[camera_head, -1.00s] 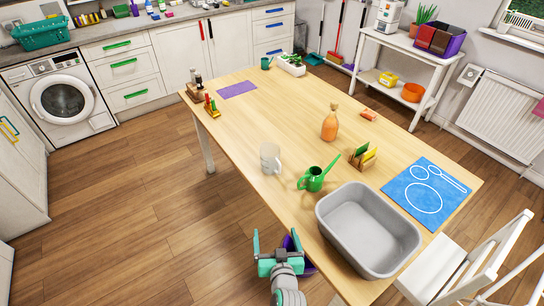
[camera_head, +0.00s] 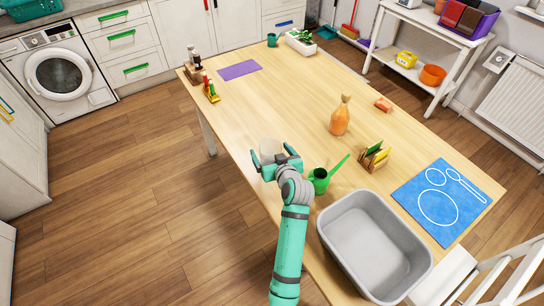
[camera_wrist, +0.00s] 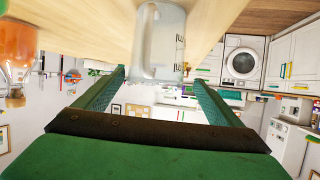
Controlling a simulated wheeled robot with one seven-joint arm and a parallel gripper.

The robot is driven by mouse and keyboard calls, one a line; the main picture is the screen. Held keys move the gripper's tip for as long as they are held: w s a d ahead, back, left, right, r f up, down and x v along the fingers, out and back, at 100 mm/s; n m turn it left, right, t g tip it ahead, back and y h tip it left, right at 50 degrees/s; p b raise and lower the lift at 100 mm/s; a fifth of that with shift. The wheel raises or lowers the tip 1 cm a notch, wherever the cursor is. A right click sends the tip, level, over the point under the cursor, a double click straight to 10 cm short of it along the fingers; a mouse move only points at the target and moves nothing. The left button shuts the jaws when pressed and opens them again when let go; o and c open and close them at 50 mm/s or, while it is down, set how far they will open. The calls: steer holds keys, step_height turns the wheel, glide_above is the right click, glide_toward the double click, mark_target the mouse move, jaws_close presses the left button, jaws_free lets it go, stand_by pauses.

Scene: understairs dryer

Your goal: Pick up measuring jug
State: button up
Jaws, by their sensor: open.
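The measuring jug (camera_head: 268,148) is a clear, greyish vessel on the wooden table (camera_head: 262,105), near its left edge. My gripper (camera_head: 276,160) is right at it and partly hides it in the head view. In the wrist view the jug (camera_wrist: 160,40) shows upside down, with its handle and printed marks, just ahead of my open fingertips (camera_wrist: 158,80). The jug lies in line with the gap between the fingers. I cannot tell whether any finger touches it.
A grey basin (camera_head: 325,232), an orange bottle (camera_head: 340,118) and a holder with sponges (camera_head: 374,158) are further right. The table's far middle is clear.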

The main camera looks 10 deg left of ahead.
mark_target(268, 143)
steer(key=shift+w+d+x, duration=0.1)
steer(key=shift+d+x, duration=0.05)
steer(key=shift+x, duration=1.3)
steer(key=shift+w+d+x, duration=0.1)
steer(key=shift+d+x, duration=0.1)
steer(key=shift+x, duration=1.3)
steer(key=c, duration=1.2)
